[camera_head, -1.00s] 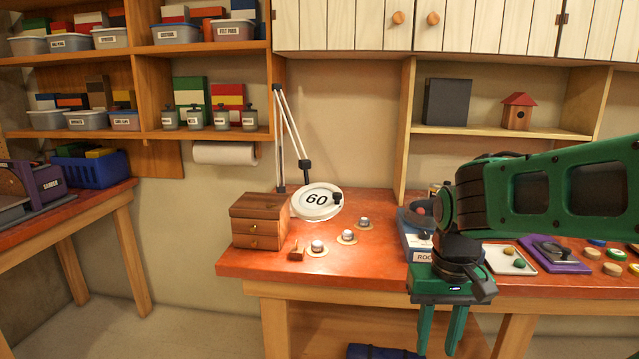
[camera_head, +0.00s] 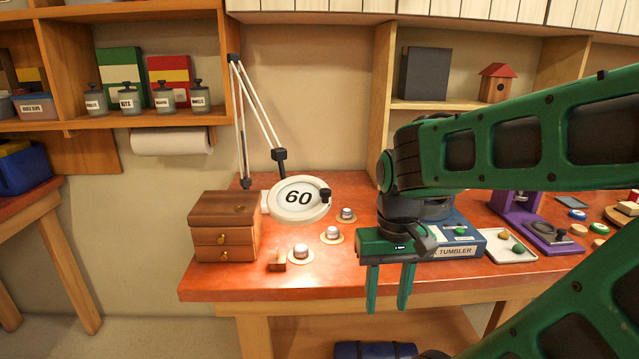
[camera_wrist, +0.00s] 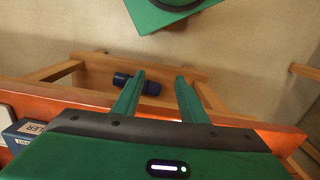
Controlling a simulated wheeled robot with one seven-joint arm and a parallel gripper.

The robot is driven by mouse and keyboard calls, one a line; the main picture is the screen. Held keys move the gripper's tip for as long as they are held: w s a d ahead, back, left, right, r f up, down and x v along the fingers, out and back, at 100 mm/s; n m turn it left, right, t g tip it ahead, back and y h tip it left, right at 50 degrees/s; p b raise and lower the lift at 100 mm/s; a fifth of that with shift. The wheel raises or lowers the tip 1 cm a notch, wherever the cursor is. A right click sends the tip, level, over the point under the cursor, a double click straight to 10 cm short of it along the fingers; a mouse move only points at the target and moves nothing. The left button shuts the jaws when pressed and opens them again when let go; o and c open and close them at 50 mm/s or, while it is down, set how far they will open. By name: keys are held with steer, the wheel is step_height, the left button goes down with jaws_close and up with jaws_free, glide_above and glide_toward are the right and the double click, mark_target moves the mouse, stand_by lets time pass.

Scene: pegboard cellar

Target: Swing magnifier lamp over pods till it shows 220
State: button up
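The magnifier lamp (camera_head: 299,200) has a white round head reading 60, with a dark knob on its right rim. Its jointed white arm (camera_head: 262,110) rises behind the wooden drawer box. Three small silver pods, a near one (camera_head: 301,251), a middle one (camera_head: 332,233) and a far one (camera_head: 346,214), stand on round tan discs on the bench, to the right of and below the lamp head. My gripper (camera_head: 388,300) hangs fingers down in front of the bench's front edge, right of the lamp. Its fingers are apart and empty, also in the wrist view (camera_wrist: 158,88).
The wooden drawer box (camera_head: 226,228) stands left of the lamp. A small wooden block (camera_head: 277,262) lies near the front edge. A blue box labelled TUMBLER (camera_head: 458,248) and a white tray (camera_head: 503,246) stand right of my gripper. A dark blue roll (camera_head: 375,350) lies below the bench.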

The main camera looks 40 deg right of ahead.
steer(key=w+d+r+m, duration=0.2)
steer(key=w+d+r, duration=0.1)
steer(key=w+r, duration=0.9)
steer(key=m, duration=0.1)
glide_toward(325, 190)
steer(key=shift+s+f, duration=0.1)
steer(key=shift+f, duration=4)
jaws_close()
